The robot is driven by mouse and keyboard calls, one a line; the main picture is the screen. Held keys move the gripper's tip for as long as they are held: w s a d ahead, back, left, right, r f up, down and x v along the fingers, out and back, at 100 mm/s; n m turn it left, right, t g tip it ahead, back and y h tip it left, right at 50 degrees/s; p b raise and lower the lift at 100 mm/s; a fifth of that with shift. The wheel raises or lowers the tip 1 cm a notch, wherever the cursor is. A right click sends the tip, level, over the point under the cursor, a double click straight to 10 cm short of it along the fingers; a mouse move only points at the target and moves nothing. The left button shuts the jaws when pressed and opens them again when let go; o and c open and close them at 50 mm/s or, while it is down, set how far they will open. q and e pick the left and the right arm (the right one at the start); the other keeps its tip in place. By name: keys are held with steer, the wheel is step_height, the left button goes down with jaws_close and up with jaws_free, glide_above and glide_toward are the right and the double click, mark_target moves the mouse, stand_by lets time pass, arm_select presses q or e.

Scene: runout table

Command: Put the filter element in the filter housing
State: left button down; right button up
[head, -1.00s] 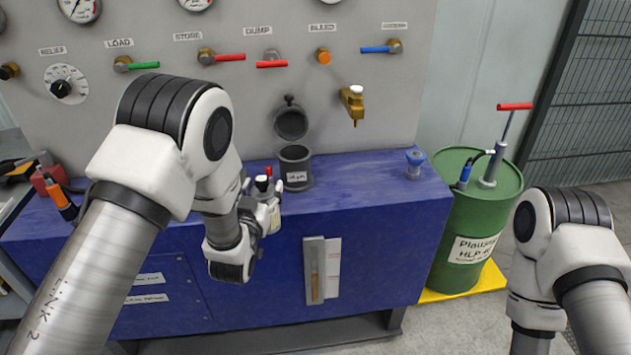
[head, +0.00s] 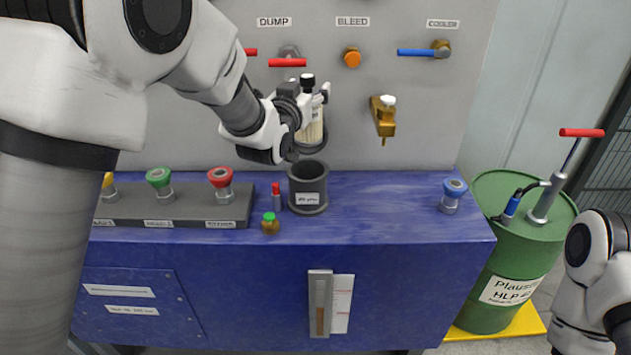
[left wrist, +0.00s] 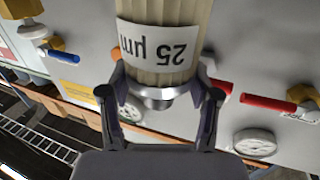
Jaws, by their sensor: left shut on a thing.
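The filter element (head: 313,132) is pale and pleated. My left gripper (head: 312,98) is shut on it and holds it up over the filter housing. In the left wrist view the element (left wrist: 172,35) carries an upside-down "25 µm" label, and the fingers (left wrist: 160,88) close on its metal end. The filter housing (head: 308,190) is a dark open-topped cup with a white label, standing on the blue bench. The element's lower end appears above the housing's mouth, apart from it. The dark lid behind is mostly hidden by gripper and element. My right gripper is out of view.
On the blue bench (head: 380,222), a dark block with green (head: 159,177) and red (head: 221,178) couplings stands left. A small red-capped bottle (head: 277,197) stands beside the housing. A brass tap (head: 384,118) projects from the panel. The bench right of the housing is clear up to a blue coupling (head: 452,194).

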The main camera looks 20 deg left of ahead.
arm_select(q)
glide_above(307, 145)
steer(key=w, duration=0.1)
steer(key=f, duration=0.5)
steer(key=shift+a+f+p, duration=0.25)
steer(key=shift+a+p, duration=0.05)
steer(key=shift+p, duration=0.05)
steer(key=f, duration=0.7)
steer(key=shift+w, duration=0.4)
step_height(307, 145, down, 4)
steer(key=shift+s+f+p, duration=0.1)
steer(key=shift+f+p, duration=0.05)
steer(key=shift+p, duration=0.4)
steer(key=shift+f, duration=0.15)
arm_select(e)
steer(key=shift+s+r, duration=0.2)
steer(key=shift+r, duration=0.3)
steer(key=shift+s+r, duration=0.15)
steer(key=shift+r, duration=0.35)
